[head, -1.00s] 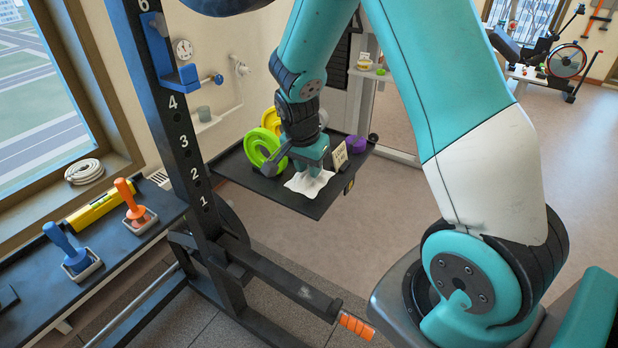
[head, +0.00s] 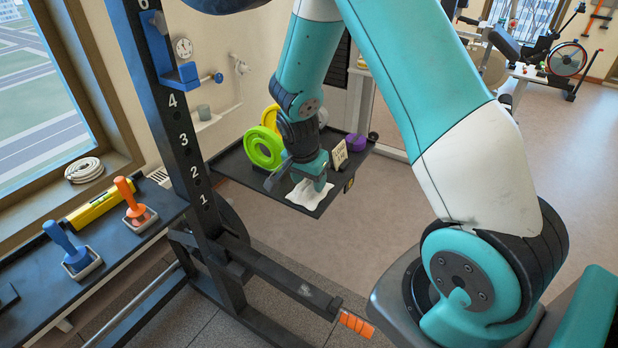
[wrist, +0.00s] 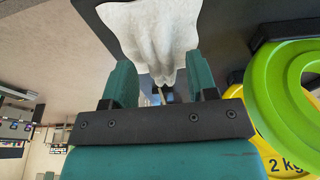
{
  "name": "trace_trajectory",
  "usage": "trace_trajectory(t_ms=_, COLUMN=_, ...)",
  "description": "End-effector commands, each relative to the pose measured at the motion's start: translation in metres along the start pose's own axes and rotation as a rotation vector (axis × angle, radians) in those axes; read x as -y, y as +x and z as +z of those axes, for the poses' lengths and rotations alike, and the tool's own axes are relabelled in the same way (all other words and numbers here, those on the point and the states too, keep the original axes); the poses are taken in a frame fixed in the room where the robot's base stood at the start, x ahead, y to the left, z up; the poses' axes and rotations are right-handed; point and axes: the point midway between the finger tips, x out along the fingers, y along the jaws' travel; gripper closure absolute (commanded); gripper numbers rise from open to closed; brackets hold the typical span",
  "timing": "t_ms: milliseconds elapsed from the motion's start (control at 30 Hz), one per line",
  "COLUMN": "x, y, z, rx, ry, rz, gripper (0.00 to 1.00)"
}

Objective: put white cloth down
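The white cloth (head: 300,194) lies spread on the front part of a dark tray shelf (head: 233,167), with a bunched peak in its middle. In the wrist view the cloth (wrist: 152,28) rises in folds between my fingers. My gripper (head: 318,184) points down over the cloth's right part. In the wrist view my gripper (wrist: 160,78) has its two teal fingers apart, with gaps beside the narrow end of the peak. The cloth's underside is hidden.
Behind the cloth stand a green plate (head: 265,148), a yellow plate (wrist: 290,150), a small sign card (head: 338,154) and a purple object (head: 356,142). The black numbered rack post (head: 176,120) is at left. Open floor lies right of the shelf.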

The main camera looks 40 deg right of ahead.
Motion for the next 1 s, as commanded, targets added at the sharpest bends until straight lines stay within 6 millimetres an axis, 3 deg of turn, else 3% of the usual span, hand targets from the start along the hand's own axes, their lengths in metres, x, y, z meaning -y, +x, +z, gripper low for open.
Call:
trace_trajectory(t_ms=267, x=0.001, y=-0.010, z=-0.001, rx=-0.001, ry=0.000, rz=-0.002, gripper=0.47)
trace_trajectory(t_ms=700, x=0.001, y=-0.099, z=-0.001, rx=-0.002, ry=0.000, rz=-0.005, gripper=0.47)
trace_trajectory(t_ms=867, x=0.001, y=-0.118, z=-0.001, rx=-0.001, ry=-0.002, rz=-0.003, gripper=0.47)
trace_trajectory(t_ms=1000, x=-0.002, y=-0.140, z=0.018, rx=0.039, ry=-0.126, rz=-0.037, gripper=0.47)
